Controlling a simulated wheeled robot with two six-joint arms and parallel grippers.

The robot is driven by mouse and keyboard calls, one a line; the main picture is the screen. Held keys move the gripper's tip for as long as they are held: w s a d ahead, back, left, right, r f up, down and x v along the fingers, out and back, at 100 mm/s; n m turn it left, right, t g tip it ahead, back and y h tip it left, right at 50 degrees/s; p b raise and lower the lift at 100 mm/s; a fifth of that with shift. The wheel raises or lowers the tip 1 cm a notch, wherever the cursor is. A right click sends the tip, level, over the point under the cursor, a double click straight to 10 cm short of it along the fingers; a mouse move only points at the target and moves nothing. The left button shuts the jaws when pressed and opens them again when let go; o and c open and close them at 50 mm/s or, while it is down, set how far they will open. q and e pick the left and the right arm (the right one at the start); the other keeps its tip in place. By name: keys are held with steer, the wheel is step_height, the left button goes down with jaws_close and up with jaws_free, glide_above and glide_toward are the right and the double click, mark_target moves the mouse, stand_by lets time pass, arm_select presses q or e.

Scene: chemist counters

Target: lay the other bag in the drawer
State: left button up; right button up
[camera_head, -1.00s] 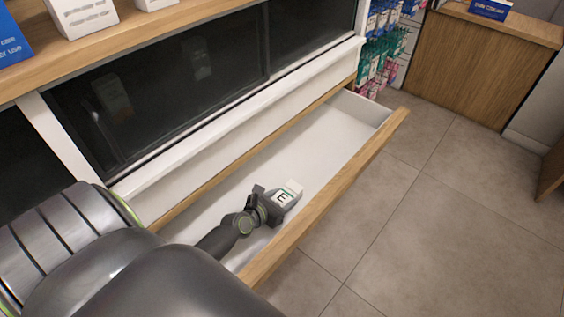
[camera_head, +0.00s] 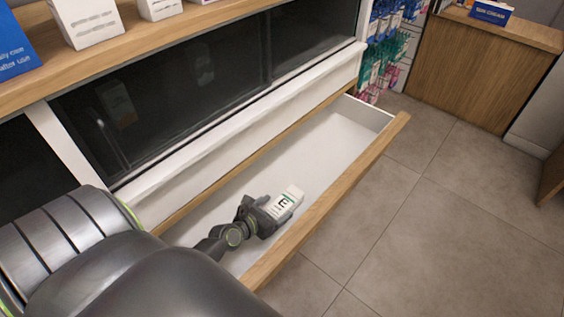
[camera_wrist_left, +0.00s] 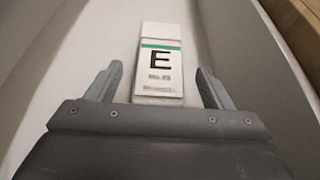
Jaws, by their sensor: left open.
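A white bag (camera_head: 286,201) with a green stripe and a black letter E lies in the open drawer (camera_head: 346,150). It also shows in the left wrist view (camera_wrist_left: 161,70), flat on the white drawer floor. My left gripper (camera_head: 270,209) is inside the drawer, at the bag's near end. In the left wrist view its two fingers (camera_wrist_left: 158,88) are spread apart, one on each side of the bag's lower part, with gaps between. My right gripper is not in view. No second bag shows in these frames.
The drawer's wooden front (camera_head: 330,200) edges the floor side. Above the drawer is a counter with dark glass panels (camera_head: 200,85) and white boxes (camera_head: 88,22) on top. The far part of the drawer is bare. A wooden counter (camera_head: 490,65) stands at the back right.

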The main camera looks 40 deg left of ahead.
arm_select(q)
steer(key=v, duration=0.7)
steer(key=shift+s+r, duration=0.15)
steer(key=shift+s, duration=0.15)
